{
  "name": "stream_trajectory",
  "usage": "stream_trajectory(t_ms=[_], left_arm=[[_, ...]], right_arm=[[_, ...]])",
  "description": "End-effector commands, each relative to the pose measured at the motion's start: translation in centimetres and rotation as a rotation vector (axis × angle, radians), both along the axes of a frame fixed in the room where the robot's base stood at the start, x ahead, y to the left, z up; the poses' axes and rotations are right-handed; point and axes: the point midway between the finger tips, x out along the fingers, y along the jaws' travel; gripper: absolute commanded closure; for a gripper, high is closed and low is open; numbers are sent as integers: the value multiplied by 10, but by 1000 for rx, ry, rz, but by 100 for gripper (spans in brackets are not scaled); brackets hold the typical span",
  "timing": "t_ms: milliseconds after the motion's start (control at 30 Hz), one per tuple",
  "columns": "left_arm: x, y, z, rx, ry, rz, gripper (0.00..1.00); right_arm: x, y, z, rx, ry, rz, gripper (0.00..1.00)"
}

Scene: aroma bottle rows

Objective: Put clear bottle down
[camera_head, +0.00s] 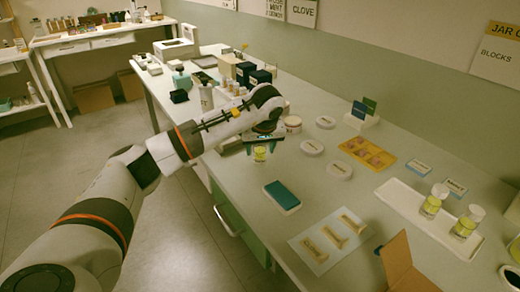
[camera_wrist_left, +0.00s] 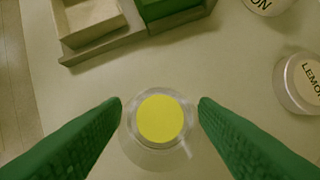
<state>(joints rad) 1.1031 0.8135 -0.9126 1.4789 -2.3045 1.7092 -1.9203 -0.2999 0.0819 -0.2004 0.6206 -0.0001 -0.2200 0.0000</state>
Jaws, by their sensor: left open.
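A small clear bottle with yellow inside (camera_head: 260,154) stands on the table below my left gripper (camera_head: 263,141). In the left wrist view the same bottle (camera_wrist_left: 160,118) is seen from above, between the two green fingers of my left gripper (camera_wrist_left: 160,103). The fingers are open, with a small gap on each side of the bottle. Two more clear bottles with yellow liquid, one at the back (camera_head: 433,202) and one in front (camera_head: 467,222), stand upright on the white tray (camera_head: 405,199) at the right. My right gripper does not show.
White round labelled jars (camera_head: 312,147) sit right of the bottle. A teal-topped box (camera_head: 282,196) and a sheet with beige pieces (camera_head: 325,241) lie nearer. An orange card (camera_head: 367,152) lies behind. Dark boxes (camera_head: 262,76) stand farther back. Bare table lies around the teal-topped box.

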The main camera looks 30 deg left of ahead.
Motion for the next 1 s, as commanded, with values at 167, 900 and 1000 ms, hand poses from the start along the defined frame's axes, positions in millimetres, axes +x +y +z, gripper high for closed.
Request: stream_trajectory(t_ms=[167, 900, 1000], left_arm=[[-9, -10, 35, 2, -5, -2, 46], [-30, -30, 102, 1, 0, 0, 46], [-30, -30, 102, 1, 0, 0, 46]], right_arm=[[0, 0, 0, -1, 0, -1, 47], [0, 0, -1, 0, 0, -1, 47], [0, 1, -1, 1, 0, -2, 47]])
